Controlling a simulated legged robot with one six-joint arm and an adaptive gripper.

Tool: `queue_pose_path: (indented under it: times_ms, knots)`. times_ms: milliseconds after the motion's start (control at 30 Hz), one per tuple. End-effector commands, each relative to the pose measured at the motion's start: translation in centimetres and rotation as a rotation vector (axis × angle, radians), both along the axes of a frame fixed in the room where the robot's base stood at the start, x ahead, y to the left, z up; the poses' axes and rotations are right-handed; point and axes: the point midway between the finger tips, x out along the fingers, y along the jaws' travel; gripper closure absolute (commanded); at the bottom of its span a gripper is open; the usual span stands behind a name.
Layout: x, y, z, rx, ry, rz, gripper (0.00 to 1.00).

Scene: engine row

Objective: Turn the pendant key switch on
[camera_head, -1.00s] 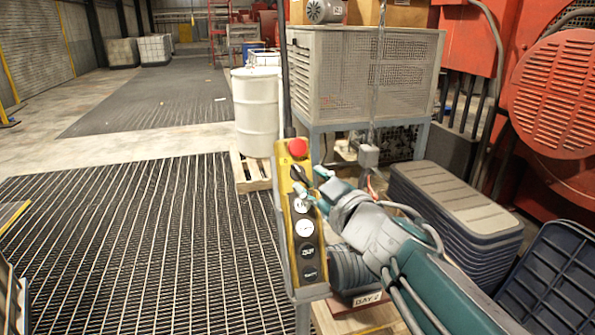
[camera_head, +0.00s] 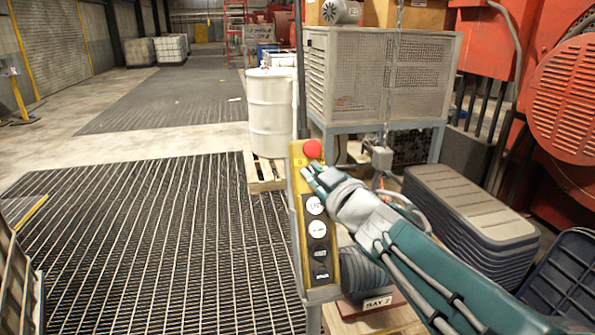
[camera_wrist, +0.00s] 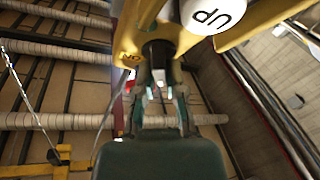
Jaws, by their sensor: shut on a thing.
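The yellow pendant (camera_head: 296,215) hangs upright in the middle of the head view, with a red mushroom button (camera_head: 313,148) at its top and several round buttons below. My gripper (camera_head: 311,178) is at the pendant's face, just under the red button, and covers the key switch there. In the wrist view, the black key switch (camera_wrist: 157,52) sits in the yellow face, close to the white UP button (camera_wrist: 212,14). My gripper (camera_wrist: 160,95) is shut on the small key in front of it. The key's turn angle cannot be read.
A white drum (camera_head: 271,120) on a pallet and a grey mesh cabinet (camera_head: 375,75) stand behind the pendant. Stacked grey lids (camera_head: 470,205) are at the right, behind my arm. The grated floor (camera_head: 150,240) at the left is clear.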

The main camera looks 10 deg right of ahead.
Motion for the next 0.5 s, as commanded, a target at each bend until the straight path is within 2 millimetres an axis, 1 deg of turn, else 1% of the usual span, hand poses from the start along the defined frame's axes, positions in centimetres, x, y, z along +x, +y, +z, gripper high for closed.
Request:
queue_pose_path:
  times_ms: [267, 500]
  knots:
    - [0.04, -0.02, -0.26, 0.034, 0.007, -0.017, 1.0]
    - [0.03, 0.0, -0.31, 0.139, 0.009, -0.066, 1.0]
